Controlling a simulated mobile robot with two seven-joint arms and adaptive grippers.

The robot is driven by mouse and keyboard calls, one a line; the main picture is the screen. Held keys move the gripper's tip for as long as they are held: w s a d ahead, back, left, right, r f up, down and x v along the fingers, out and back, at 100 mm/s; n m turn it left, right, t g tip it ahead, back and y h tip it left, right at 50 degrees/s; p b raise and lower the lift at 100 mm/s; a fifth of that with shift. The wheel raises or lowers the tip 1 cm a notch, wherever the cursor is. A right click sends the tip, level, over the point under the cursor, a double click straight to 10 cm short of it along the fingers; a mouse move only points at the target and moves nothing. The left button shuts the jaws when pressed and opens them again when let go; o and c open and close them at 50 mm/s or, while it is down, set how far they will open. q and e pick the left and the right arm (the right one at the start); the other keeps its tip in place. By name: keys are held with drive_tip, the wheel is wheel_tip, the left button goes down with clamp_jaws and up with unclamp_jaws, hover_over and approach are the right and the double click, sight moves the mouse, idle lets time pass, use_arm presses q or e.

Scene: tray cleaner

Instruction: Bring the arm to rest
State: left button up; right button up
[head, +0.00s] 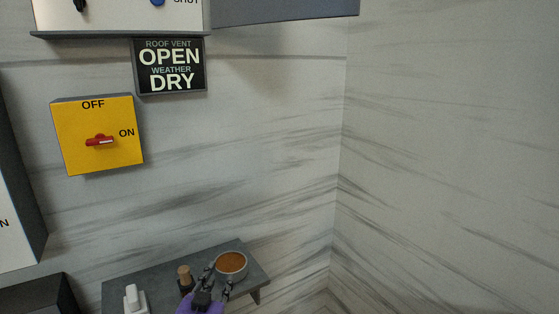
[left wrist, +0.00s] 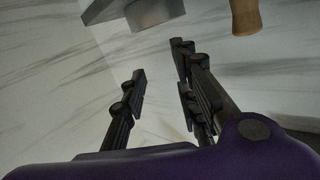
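My left gripper (head: 217,280) is at the bottom of the head view, in front of a small grey shelf (head: 150,281). Its two dark fingers stand apart with nothing held between them. In the left wrist view the open gripper (left wrist: 160,65) also shows a clear gap between its fingers, with the marbled wall behind. My right gripper is in neither view.
A round grey dish with brown contents (head: 231,264) sits on the shelf close by the left fingers. A wooden-topped item (head: 184,274) and a white item (head: 132,297) stand left of it. A yellow switch box (head: 78,150) is on the wall; open air lies right.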

use_arm(q)
drive_tip(key=s+a+f+n+g, duration=0.1)
drive_tip(key=s+f+g, duration=0.2)
drive_tip(key=s+f, duration=1.1)
drive_tip(key=s+a+f+n+g+y, duration=0.1)
drive_tip(key=s+f+g, duration=0.3)
drive_tip(key=s+f, duration=1.1)
drive_tip(key=s+a, duration=0.1)
drive_tip(key=s, duration=0.5)
drive_tip(key=shift+a+g, duration=0.3)
